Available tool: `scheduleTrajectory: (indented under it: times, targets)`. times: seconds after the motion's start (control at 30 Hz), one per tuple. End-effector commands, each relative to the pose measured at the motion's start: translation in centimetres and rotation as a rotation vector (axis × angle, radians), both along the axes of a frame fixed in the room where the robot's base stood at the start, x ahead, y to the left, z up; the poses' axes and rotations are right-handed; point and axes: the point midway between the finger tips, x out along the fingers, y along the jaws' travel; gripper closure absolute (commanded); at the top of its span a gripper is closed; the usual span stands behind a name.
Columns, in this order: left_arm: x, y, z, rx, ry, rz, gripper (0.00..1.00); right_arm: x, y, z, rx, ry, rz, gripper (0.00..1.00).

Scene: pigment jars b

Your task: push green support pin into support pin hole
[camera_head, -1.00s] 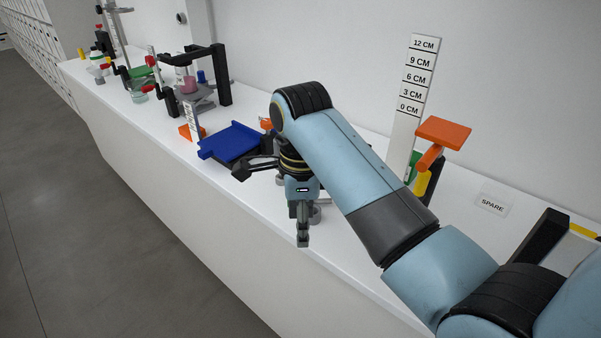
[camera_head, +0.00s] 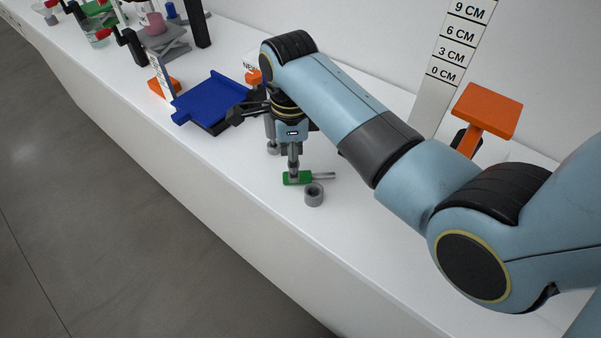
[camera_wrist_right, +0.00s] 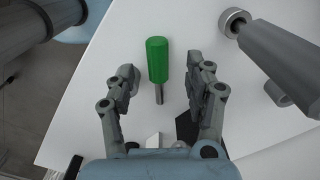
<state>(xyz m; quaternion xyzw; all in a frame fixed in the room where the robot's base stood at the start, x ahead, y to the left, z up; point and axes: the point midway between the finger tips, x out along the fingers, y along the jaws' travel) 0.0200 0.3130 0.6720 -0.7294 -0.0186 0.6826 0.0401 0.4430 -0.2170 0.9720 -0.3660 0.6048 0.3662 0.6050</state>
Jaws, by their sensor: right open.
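The green support pin (camera_head: 297,178) has a green handle and a thin grey shaft pointing right in the head view. It appears to lie on the white table. In the right wrist view the pin (camera_wrist_right: 157,62) lies between the fingers, with gaps on both sides. My right gripper (camera_head: 293,174) is open, pointing down over the handle; its fingers also show in the right wrist view (camera_wrist_right: 161,72). A short grey ring (camera_head: 314,195) with an open top stands just in front of the pin. I cannot tell which opening is the support pin hole. My left gripper is not in view.
A blue tray-like piece (camera_head: 212,100) lies left of the gripper. An orange-topped piece (camera_head: 487,110) and a white height scale (camera_head: 445,70) stand behind my arm. Jars and stands crowd the far left. The table's front edge is close.

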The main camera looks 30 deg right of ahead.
Motion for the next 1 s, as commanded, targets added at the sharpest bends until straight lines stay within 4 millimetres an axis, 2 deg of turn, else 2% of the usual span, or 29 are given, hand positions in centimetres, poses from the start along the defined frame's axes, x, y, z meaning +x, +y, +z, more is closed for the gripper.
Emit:
scheduleTrajectory:
  times: [0.13,0.27,0.57,0.9,0.97,1.0]
  targets:
    - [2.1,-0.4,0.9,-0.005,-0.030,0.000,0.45,-0.5,-0.4,-2.3,0.000,0.007,0.000,0.47]
    - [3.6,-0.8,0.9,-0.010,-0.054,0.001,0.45,-0.4,-0.4,-4.0,0.001,0.003,0.000,0.47]
    - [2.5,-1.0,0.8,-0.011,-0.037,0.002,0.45,-0.4,-0.4,-4.5,0.000,0.001,-0.001,0.48]
    - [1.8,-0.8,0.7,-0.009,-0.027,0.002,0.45,-0.4,-0.4,-4.5,0.000,0.001,0.000,0.93]
    - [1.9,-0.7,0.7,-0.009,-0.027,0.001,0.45,-0.4,-0.4,-4.5,0.000,0.001,0.000,1.00]
    - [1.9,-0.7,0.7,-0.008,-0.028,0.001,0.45,-0.4,-0.4,-4.5,0.000,0.001,0.000,1.00]
